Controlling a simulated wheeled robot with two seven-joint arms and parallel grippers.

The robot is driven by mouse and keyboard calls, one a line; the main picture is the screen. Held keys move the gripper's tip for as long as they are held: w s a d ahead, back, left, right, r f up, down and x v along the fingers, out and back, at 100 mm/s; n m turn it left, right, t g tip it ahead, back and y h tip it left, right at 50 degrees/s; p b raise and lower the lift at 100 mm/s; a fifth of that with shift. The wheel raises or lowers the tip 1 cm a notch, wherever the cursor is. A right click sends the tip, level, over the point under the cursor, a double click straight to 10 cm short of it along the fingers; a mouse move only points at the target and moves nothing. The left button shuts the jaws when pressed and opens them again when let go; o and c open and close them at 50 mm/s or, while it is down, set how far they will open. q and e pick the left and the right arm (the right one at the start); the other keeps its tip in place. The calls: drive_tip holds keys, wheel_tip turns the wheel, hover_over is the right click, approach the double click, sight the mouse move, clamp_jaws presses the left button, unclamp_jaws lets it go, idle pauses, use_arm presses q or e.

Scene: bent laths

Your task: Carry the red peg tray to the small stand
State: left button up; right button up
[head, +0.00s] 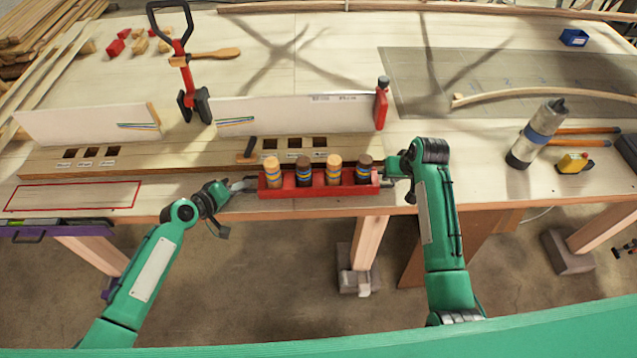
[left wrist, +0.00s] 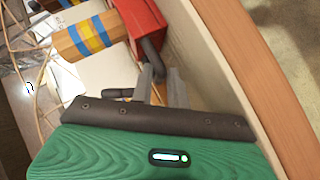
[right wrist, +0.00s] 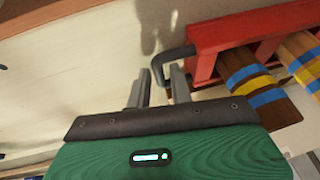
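The red peg tray (head: 318,190) is at the front edge of the workbench, with several brown and dark pegs banded in blue and yellow upright in it. It has a dark handle at each end. My left gripper (head: 240,185) is at the left handle (left wrist: 152,55), its fingers apart about the handle. My right gripper (head: 392,180) is at the right handle (right wrist: 172,56), its fingers apart with the handle between them. I cannot tell whether the tray touches the bench. I cannot make out a small stand for certain.
A red-outlined rectangle (head: 75,196) lies on the bench at left. Behind the tray stands a board with square holes (head: 200,155) and white upright panels (head: 290,115). A grey cylinder (head: 537,132) and a yellow tool (head: 574,163) are at right.

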use_arm(q)
clamp_jaws()
use_arm(e)
clamp_jaws()
use_arm(q)
drive_tip(key=shift+r, duration=0.25)
use_arm(e)
drive_tip(key=shift+r, duration=0.25)
